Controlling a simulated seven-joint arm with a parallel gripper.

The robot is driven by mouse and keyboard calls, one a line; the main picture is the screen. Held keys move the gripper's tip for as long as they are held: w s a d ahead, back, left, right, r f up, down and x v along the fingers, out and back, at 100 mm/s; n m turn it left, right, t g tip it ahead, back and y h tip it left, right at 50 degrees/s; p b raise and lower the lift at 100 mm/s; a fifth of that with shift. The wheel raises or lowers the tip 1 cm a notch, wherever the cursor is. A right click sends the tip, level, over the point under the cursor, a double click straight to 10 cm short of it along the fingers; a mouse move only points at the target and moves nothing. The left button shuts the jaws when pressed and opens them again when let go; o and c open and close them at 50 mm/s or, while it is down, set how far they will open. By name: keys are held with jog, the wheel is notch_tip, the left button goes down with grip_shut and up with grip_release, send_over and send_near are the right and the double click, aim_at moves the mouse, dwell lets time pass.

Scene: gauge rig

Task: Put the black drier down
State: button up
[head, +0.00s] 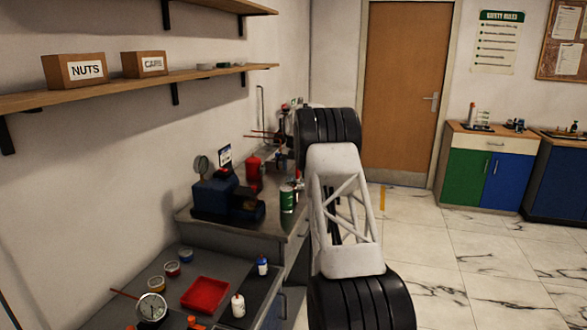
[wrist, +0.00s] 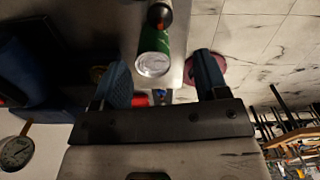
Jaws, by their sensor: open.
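My gripper (wrist: 163,82) is open in the wrist view, with its two blue fingers apart and nothing clearly held between them. A green can (wrist: 153,52) with a silver end shows just beyond the fingers. A black piece with a red band (wrist: 160,13) is beside the can at the top edge; I cannot tell whether it is the black drier. In the head view the green can (head: 288,199) stands near the bench edge. My arm covers the area to its right, and my gripper cannot be made out there. No drier is clearly identifiable.
A blue machine (head: 213,196) and a red bottle (head: 253,171) stand on the grey bench (head: 240,229). Nearer are a red tray (head: 205,294), a dial gauge (head: 151,308) and small bottles. Shelves line the left wall. Open tiled floor lies to the right.

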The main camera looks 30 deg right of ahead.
jog(key=s+a+r+m, duration=0.7)
jog(key=s+a+r, duration=0.5)
jog(key=a+r, duration=0.15)
jog(key=s+a+r+m+t, duration=0.1)
jog(key=s+a+r+m, duration=0.2)
jog(key=s+a, duration=0.5)
jog(key=s+a+r+m, duration=0.4)
jog(key=s+a, duration=0.2)
jog(key=s, duration=0.5)
jog(key=s+a+f+m+t, duration=0.1)
jog(key=s+a+m, duration=0.3)
jog(key=s, duration=0.7)
jog(key=s+a+m, duration=0.3)
jog(key=s+a, duration=0.2)
jog(key=s, duration=0.5)
jog(key=s+a+f+m, duration=0.2)
jog(key=s+f, duration=0.1)
jog(key=s, duration=0.5)
jog(key=s+a+f+m, duration=0.1)
jog(key=s+f+m, duration=0.2)
jog(key=s, duration=0.5)
jog(key=s+a+f+m, duration=0.2)
jog(key=s+f, duration=0.2)
jog(key=s, duration=0.4)
jog(key=shift+a+f+m+t, duration=0.3)
jog(key=shift+m, duration=0.1)
